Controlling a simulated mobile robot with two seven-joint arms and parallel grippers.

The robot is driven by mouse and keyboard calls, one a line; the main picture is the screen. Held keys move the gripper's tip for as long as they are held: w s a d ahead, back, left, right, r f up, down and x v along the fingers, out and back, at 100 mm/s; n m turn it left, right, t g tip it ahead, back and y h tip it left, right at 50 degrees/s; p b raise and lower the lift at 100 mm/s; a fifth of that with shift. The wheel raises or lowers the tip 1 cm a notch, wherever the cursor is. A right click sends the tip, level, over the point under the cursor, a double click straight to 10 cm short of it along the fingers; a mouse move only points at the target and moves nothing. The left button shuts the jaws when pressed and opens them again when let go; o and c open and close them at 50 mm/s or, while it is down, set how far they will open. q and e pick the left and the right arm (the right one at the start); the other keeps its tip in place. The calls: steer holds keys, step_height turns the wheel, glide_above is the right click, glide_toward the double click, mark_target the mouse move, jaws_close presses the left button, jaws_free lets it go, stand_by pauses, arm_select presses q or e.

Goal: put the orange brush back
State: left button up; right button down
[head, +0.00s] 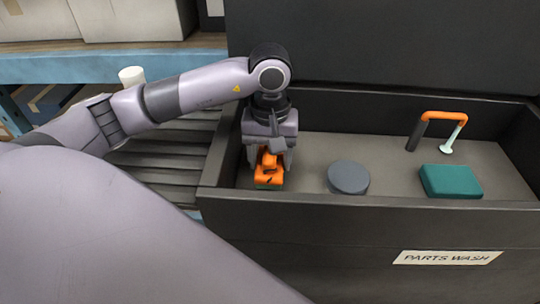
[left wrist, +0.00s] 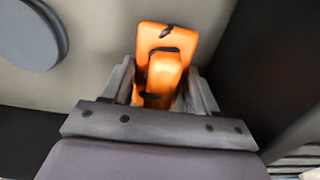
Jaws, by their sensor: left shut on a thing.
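The orange brush (head: 270,172) is at the left end of the dark bin labelled PARTS WASH (head: 350,218). My left gripper (head: 268,160) points down into the bin and is shut on the brush. In the left wrist view the brush (left wrist: 165,60) shows between the two fingers of the gripper (left wrist: 160,90). A dark green strip shows along the brush's lower edge in the head view. I cannot tell whether the brush touches the bin floor. My right gripper is in neither view.
In the bin, a grey round thing (head: 348,178) lies right of the brush. Farther right are a teal block (head: 450,181) and an orange handle-shaped thing (head: 444,116).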

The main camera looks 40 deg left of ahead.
arm_select(q)
steer(key=shift+f+b, duration=0.3)
steer(key=shift+b, duration=0.2)
stand_by(0.5)
steer(key=o, duration=1.4)
steer(key=shift+r, duration=0.2)
steer(key=shift+r+p, duration=0.65)
steer(key=shift+r, duration=0.6)
steer(key=shift+r, duration=0.1)
steer(key=shift+r, duration=0.1)
